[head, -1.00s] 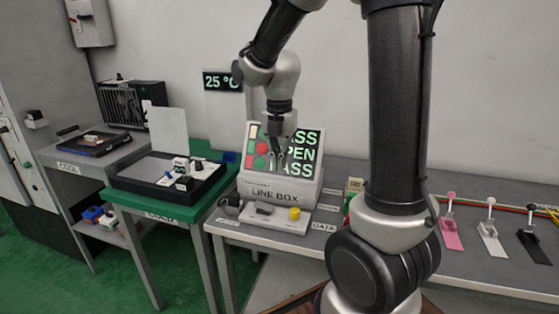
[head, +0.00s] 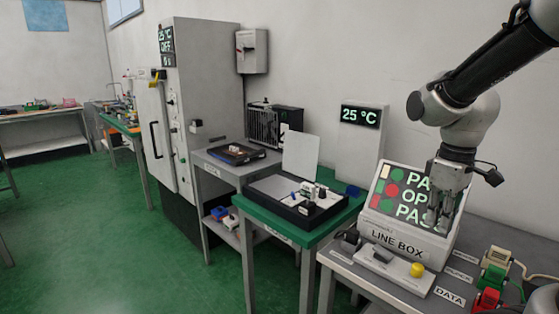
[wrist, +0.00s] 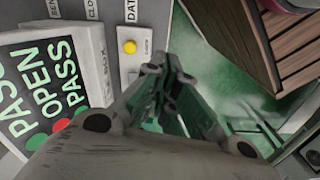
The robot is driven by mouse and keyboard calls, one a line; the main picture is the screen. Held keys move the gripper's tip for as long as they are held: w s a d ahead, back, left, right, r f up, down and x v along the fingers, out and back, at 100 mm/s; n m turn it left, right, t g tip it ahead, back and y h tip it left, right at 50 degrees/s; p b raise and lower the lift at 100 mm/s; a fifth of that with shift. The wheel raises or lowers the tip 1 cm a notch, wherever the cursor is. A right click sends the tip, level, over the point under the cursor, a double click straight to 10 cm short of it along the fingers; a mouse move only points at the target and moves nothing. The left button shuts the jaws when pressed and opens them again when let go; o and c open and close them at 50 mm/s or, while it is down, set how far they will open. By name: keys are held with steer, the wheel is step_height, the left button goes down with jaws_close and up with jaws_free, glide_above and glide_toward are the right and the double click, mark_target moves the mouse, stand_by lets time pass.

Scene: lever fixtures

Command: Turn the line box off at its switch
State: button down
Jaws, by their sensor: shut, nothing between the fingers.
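The white line box (head: 397,241) stands on the grey table at the right of the head view. Its sloped screen (head: 408,192) shows red and green marks and lettering, partly hidden by my gripper; in the wrist view it reads PASS, OPEN, PASS (wrist: 42,95). A pale strip in front of the box carries a dark part (head: 383,255) and a yellow button (head: 417,269); the button also shows in the wrist view (wrist: 129,47). A dark knob (head: 348,240) sits at the strip's left end. I cannot tell which part is the switch. My gripper (head: 440,226) is shut and empty, in front of the screen.
A green table (head: 265,221) with a black tray stands left of the line box. Red and green connectors (head: 490,285) lie right of the DATA label. A tall grey cabinet (head: 200,90) stands farther left. Green floor is clear at the left.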

steer(key=s+d+r+m+t, duration=0.1)
steer(key=s+r+m, duration=0.2)
steer(key=s+m, duration=0.2)
steer(key=shift+t, duration=0.3)
steer(key=c, duration=2.2)
jaws_free()
steer(key=s+r, duration=0.1)
steer(key=s+r+m+t, duration=0.1)
steer(key=s, duration=0.1)
steer(key=s+d+r+t, duration=0.1)
steer(key=shift+s+r+m, duration=0.25)
steer(key=shift+s+m, duration=0.05)
steer(key=o, duration=0.3)
steer(key=shift+r+t, duration=0.2)
steer(key=shift+t, duration=0.1)
steer(key=o, duration=0.7)
steer(key=n+g, duration=0.4)
steer(key=n, duration=0.4)
glide_above(391, 257)
step_height(391, 257, down, 18)
steer(key=shift+r, duration=0.15)
steer(key=shift+w+n, duration=0.1)
steer(key=shift+n, duration=0.3)
step_height(391, 257, down, 8)
steer(key=shift+r, duration=0.1)
